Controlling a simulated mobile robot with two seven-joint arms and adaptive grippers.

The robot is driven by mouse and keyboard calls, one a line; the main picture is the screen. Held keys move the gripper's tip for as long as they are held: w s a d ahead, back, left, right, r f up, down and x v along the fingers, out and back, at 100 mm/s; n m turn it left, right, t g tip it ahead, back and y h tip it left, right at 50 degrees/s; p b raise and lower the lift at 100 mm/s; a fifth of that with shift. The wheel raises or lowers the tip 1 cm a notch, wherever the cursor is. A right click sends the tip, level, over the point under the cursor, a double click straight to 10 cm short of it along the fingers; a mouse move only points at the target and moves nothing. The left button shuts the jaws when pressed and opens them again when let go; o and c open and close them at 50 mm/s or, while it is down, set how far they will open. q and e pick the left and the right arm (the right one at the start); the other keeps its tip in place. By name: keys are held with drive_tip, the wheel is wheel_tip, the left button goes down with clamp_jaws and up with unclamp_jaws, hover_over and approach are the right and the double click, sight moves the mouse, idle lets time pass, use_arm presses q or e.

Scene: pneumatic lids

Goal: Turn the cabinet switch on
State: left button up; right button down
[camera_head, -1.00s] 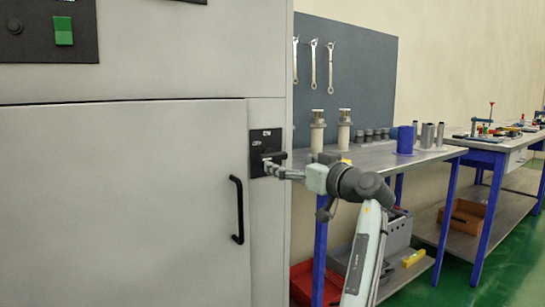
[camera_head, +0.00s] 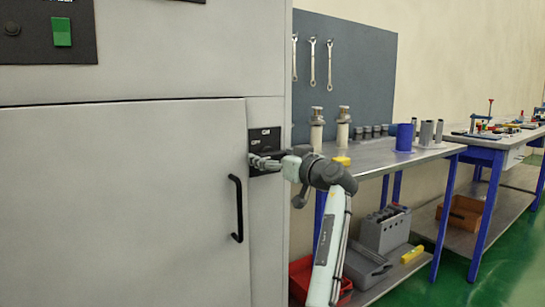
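The cabinet switch (camera_head: 264,139) sits on a small black panel with light labels, on the narrow strip right of the grey cabinet door. The lower part of the switch is mostly hidden by my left gripper (camera_head: 258,163).
The grey cabinet (camera_head: 120,190) has a black vertical door handle (camera_head: 237,209) just below left of the switch. A workbench (camera_head: 380,159) with metal parts and a blue cylinder (camera_head: 404,138) stands to the right. Bins lie on its lower shelf. Green floor is clear at the lower right.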

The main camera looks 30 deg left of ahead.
use_arm(q)
drive_tip(key=c, duration=0.9)
use_arm(e)
drive_tip(key=shift+r, duration=0.2)
drive_tip(key=shift+w, duration=0.1)
use_arm(q)
drive_tip(key=m+p, duration=0.2)
drive_tip(key=m, duration=0.1)
drive_tip(key=m+p, duration=0.3)
drive_tip(key=m, duration=0.1)
drive_tip(key=shift+r+m, duration=0.2)
drive_tip(key=shift+m, duration=0.1)
drive_tip(key=m+p, duration=0.1)
drive_tip(key=m, duration=0.2)
drive_tip(key=shift+f+m, duration=0.1)
drive_tip(key=shift+m, duration=0.3)
drive_tip(key=m, duration=0.2)
drive_tip(key=shift+m, duration=2.2)
use_arm(e)
drive_tip(key=s+f+g, duration=0.1)
drive_tip(key=s+f, duration=0.2)
drive_tip(key=f, duration=1.3)
drive_tip(key=shift+s+d+f, duration=0.2)
drive_tip(key=shift+d, duration=0.1)
drive_tip(key=shift+y, duration=0.3)
